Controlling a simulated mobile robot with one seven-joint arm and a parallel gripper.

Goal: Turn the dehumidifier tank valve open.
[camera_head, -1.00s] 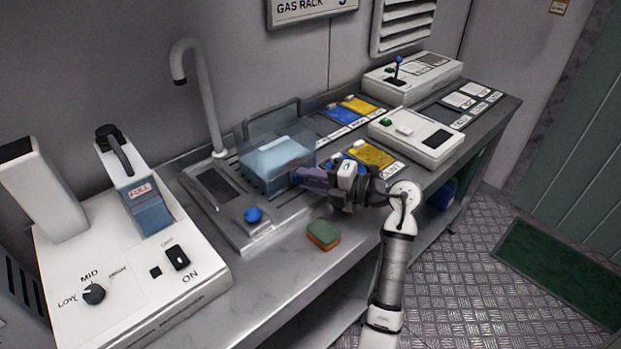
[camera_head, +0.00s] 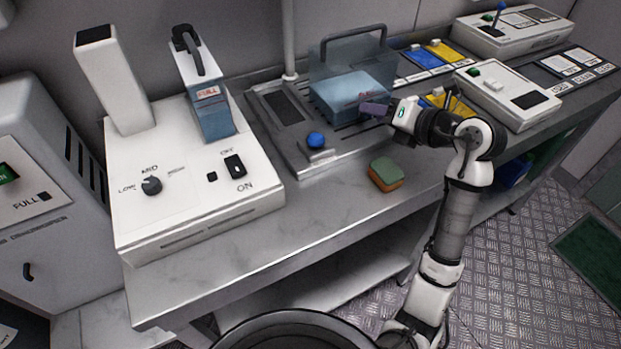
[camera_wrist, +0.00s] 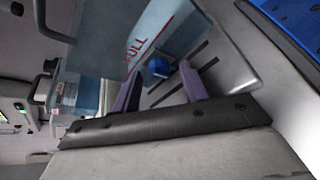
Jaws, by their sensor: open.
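A clear tank with a handle and blue contents (camera_head: 345,62) stands on the sink's drain rack. In the wrist view, a clear wall with red FULL lettering (camera_wrist: 165,22) is close to my gripper. A round blue knob (camera_head: 315,140) sits on the sink unit's front left corner; a blue knob also shows beyond my fingers in the wrist view (camera_wrist: 158,67). No label marks either as the valve. My gripper (camera_head: 374,109) is at the tank's front right; its purple fingers are apart and empty in the wrist view (camera_wrist: 160,88). I cannot tell whether it touches the tank.
A grey cabinet (camera_head: 40,240) with a FULL panel and small black handle stands at left. A white machine (camera_head: 195,205) with a dial, switch and another FULL-marked tank (camera_head: 212,118) is beside it. A green-orange sponge (camera_head: 386,175) lies on the counter (camera_head: 330,215). Control boxes stand at right.

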